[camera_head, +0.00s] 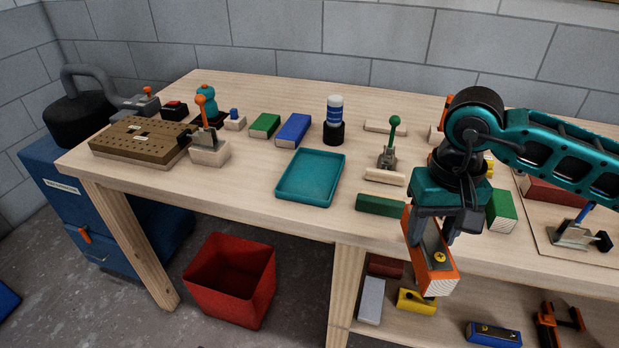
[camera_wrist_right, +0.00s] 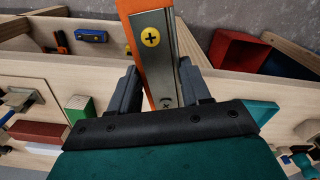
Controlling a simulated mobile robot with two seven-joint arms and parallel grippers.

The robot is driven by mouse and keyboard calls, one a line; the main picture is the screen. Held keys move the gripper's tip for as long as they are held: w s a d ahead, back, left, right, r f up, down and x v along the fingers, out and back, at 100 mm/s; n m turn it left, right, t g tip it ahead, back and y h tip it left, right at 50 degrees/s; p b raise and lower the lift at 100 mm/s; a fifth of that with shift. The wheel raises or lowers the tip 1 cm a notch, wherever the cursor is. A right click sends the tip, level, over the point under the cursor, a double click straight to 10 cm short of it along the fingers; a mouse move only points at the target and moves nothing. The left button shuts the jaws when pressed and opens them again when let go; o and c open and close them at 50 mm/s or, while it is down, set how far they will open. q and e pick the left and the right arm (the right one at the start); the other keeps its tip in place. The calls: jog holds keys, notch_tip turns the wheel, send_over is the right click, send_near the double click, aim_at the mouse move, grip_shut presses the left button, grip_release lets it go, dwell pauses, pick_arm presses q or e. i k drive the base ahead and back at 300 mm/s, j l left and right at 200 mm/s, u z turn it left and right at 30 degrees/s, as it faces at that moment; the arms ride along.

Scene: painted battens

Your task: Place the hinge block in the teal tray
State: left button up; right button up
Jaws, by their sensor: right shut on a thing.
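The hinge block (camera_head: 436,268) is an orange block with pale end grain, a metal plate and a yellow screw. My right gripper (camera_head: 431,232) is shut on it and holds it tilted, near the table's front edge and to the right of the tray. In the right wrist view the hinge block (camera_wrist_right: 150,40) sits between the two fingers, its plate and screw facing the camera. The teal tray (camera_head: 310,178) lies flat on the table near the middle, and it is empty. My left gripper is not in view.
A dark green batten (camera_head: 381,205) lies between the tray and my right gripper. A blue block (camera_head: 294,130) and a bottle in a black holder (camera_head: 334,120) stand behind the tray. A red bin (camera_head: 231,280) is on the floor. Table around the tray's left side is clear.

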aim_at(312, 177)
jog(key=i+u, duration=0.2)
jog(key=u, duration=0.15)
jog(key=i+l+u, duration=0.15)
jog(key=u, duration=0.2)
jog(key=i+l+u, duration=0.15)
jog(key=u, duration=0.25)
jog(key=i+l, duration=0.05)
